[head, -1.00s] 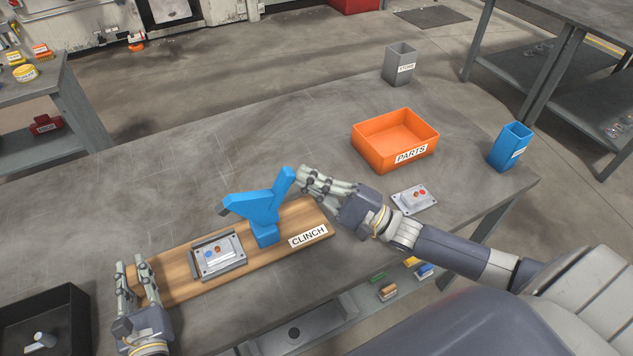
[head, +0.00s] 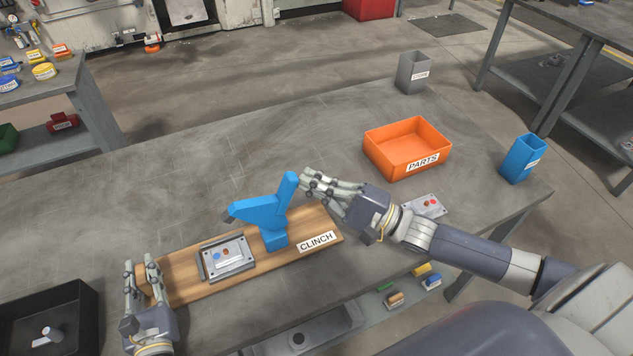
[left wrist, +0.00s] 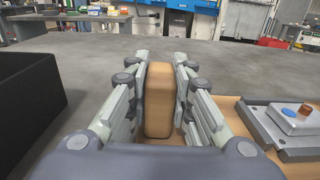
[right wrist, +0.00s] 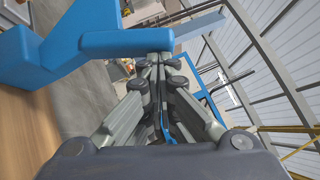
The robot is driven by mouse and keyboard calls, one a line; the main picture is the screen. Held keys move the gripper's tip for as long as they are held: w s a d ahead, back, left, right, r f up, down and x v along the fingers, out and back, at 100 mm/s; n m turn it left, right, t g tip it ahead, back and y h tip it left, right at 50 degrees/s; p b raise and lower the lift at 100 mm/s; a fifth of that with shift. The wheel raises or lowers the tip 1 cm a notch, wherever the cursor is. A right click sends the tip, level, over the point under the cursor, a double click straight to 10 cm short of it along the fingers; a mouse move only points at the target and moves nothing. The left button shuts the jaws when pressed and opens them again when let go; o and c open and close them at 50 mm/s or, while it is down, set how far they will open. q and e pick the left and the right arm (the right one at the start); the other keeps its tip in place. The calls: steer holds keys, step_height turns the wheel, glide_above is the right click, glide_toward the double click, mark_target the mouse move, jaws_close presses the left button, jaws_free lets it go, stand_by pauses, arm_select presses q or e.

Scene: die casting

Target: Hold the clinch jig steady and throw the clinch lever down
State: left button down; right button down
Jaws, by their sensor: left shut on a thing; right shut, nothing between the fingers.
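The clinch jig is a wooden board (head: 312,219) labelled CLINCH on the table. It carries a grey fixture (head: 205,267) holding a plate (head: 228,254) with blue and orange-brown spots. A blue clinch press (head: 258,212) stands on the board with its lever (head: 288,192) pointing up. My left gripper (head: 142,264) is shut on an upright wooden block (left wrist: 159,95) at the board's left end. My right gripper (head: 305,182) is shut and empty, with its fingertips right beside the upper lever. In the right wrist view the blue lever (right wrist: 125,42) lies just beyond the fingertips; contact is unclear.
An orange PARTS bin (head: 407,150), a grey bin (head: 412,75) and a blue bin (head: 523,160) stand farther back and right. A second plate (head: 428,204) lies behind my right wrist. A black tray (head: 75,310) is at the left front. The table behind the press is clear.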

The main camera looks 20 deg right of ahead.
mark_target(291, 181)
arm_select(q)
steer(key=shift+d, duration=0.1)
arm_select(e)
steer(key=a+r+n+g, duration=0.1)
steer(key=a, duration=0.1)
steer(key=a+r+n+g+h, duration=0.1)
steer(key=a+r+n+g, duration=0.1)
steer(key=a+n, duration=0.1)
steer(key=shift+s+a+r+h, duration=0.1)
steer(key=shift+a+r+h, duration=0.2)
steer(key=shift+h, duration=0.1)
steer(key=a, duration=0.3)
steer(key=shift+a+r+n+g+h, duration=0.2)
steer(key=shift+a+n+g+h, duration=0.1)
steer(key=shift+a+n+h, duration=0.1)
steer(key=shift+a+f, duration=0.15)
steer(key=shift+a, duration=1.15)
arm_select(q)
steer(key=shift+d, duration=0.1)
arm_select(e)
steer(key=shift+a, duration=0.1)
arm_select(q)
steer(key=shift+d, duration=0.1)
arm_select(e)
steer(key=shift+s+a+f, duration=0.1)
